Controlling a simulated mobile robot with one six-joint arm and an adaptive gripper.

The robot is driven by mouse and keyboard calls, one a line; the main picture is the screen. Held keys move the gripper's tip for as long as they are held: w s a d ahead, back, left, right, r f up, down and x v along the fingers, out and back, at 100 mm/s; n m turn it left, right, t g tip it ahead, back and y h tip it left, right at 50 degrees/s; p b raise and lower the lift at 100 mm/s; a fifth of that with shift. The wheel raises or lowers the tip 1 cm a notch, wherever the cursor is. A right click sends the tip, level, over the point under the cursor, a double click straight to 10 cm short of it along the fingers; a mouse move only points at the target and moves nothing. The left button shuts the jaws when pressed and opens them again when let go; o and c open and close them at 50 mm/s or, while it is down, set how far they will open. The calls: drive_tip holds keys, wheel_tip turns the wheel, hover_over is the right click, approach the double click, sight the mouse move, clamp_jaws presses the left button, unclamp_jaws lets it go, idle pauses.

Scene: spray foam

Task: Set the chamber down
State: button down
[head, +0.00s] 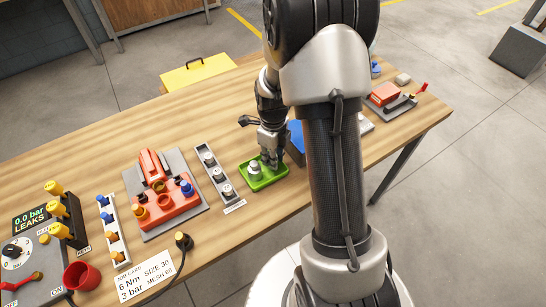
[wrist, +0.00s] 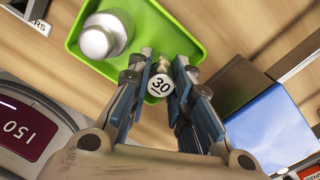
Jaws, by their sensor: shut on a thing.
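My gripper (wrist: 160,65) is shut on a small chamber (wrist: 160,86) with a round white end marked "30". The wrist view shows the chamber between the two fingertips, over the right part of the green tray (wrist: 185,25). I cannot tell whether the chamber touches the tray floor. In the head view my gripper (head: 271,158) is low over the far right part of the green tray (head: 262,185); the held chamber is mostly hidden there. A silver cylindrical part (head: 255,171) stands in the left part of the tray; it also shows in the wrist view (wrist: 100,38).
A grey rack (head: 213,172) with silver parts stands left of the tray. A red fixture (head: 163,200) is further left. A blue box (head: 295,140) is close on the right of my gripper. A job card (head: 145,278) reads "SIZE 30".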

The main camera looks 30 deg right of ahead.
drive_tip(key=shift+f, duration=0.25)
drive_tip(key=c, duration=1.7)
unclamp_jaws()
drive_tip(key=shift+s, duration=0.1)
